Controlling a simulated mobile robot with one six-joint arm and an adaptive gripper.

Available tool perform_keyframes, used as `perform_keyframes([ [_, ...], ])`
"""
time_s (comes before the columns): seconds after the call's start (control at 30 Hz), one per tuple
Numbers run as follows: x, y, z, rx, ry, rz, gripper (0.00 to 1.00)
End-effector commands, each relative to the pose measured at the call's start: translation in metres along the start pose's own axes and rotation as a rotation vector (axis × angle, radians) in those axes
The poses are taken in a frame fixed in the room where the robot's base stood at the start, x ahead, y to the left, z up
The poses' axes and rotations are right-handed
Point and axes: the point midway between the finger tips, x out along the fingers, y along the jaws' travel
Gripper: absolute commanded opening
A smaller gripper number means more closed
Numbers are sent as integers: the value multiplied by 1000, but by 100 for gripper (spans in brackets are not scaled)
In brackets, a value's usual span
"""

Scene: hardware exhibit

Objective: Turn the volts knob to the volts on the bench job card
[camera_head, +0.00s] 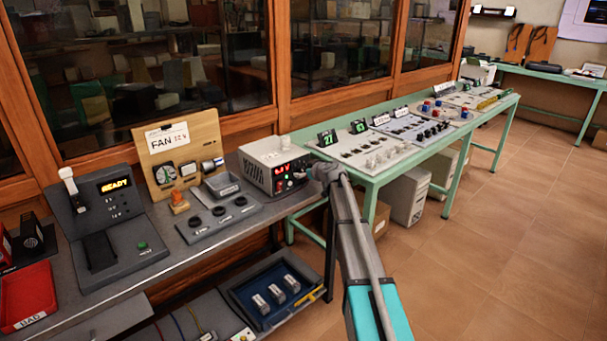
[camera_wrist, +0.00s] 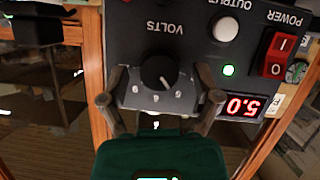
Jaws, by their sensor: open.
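The power supply (camera_head: 262,158) is a light box with a dark front panel on the grey bench. In the wrist view its black volts knob (camera_wrist: 159,72) has a pale pointer line and small dial marks around it. A red display (camera_wrist: 242,107) appears to read 5.0, and a green light is lit. My gripper (camera_wrist: 160,97) is open, its two fingers apart on either side of the knob's dial, with no clear contact on the knob. In the head view my gripper (camera_head: 322,172) is at the supply's front and hides part of it.
A white output button (camera_wrist: 225,28) and a red power switch (camera_wrist: 280,55) are close to my fingers. A knob panel (camera_head: 214,218) and a READY device (camera_head: 115,215) stand left of the supply. A green table (camera_head: 372,180) with more panels stands right. The tiled floor is open.

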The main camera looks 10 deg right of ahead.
Motion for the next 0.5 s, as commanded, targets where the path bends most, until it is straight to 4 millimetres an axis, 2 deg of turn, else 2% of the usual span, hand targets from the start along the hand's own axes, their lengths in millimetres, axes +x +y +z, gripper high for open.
perform_keyframes([
  [0.3, 1, 0, 0, 0, 0, 0, 81],
  [0.5, 1, 0, 0, 0, 0, 0, 44],
])
